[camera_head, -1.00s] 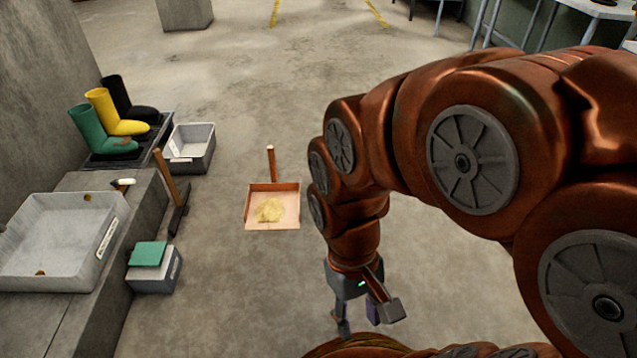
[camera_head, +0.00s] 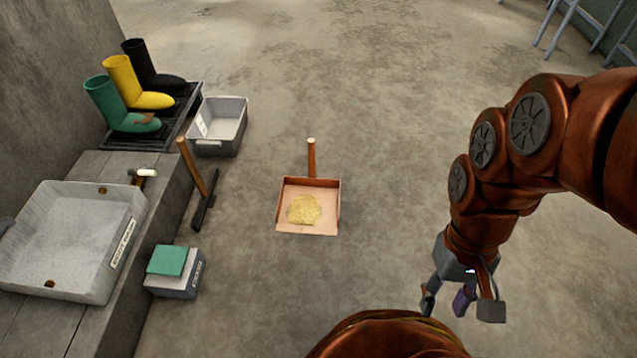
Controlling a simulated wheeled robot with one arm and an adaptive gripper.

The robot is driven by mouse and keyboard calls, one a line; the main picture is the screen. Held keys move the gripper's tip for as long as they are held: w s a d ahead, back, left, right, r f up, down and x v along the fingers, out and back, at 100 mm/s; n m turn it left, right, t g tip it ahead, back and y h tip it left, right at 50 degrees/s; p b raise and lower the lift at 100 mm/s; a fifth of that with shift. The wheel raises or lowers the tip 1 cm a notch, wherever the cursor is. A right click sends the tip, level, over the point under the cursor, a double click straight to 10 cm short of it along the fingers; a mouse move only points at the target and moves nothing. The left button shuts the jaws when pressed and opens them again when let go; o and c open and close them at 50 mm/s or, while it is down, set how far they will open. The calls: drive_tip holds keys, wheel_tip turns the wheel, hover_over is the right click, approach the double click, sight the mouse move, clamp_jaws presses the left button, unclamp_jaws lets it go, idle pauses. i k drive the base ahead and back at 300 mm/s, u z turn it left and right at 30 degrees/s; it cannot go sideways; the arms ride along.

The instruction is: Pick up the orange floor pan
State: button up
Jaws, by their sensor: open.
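The orange floor pan (camera_head: 326,227) lies on the concrete floor near the middle of the view. Its upright-looking handle (camera_head: 311,158) rises at the far side and points away from me. A heap of yellow grain (camera_head: 304,209) lies in the pan. My gripper (camera_head: 452,306) hangs at the lower right, open and empty, pointing down. It is to the right of the pan and nearer to me, well apart from it.
On the left are a grey tub (camera_head: 75,225) on a ledge, a small box with a green pad (camera_head: 176,288), a wooden-handled scraper (camera_head: 197,177), a grey bin (camera_head: 222,128) and boots (camera_head: 122,88) on a black tray. The floor around the pan is clear.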

sight(312, 204)
drive_tip(key=u, duration=0.5)
drive_tip(key=i, duration=0.95)
drive_tip(key=u, duration=0.85)
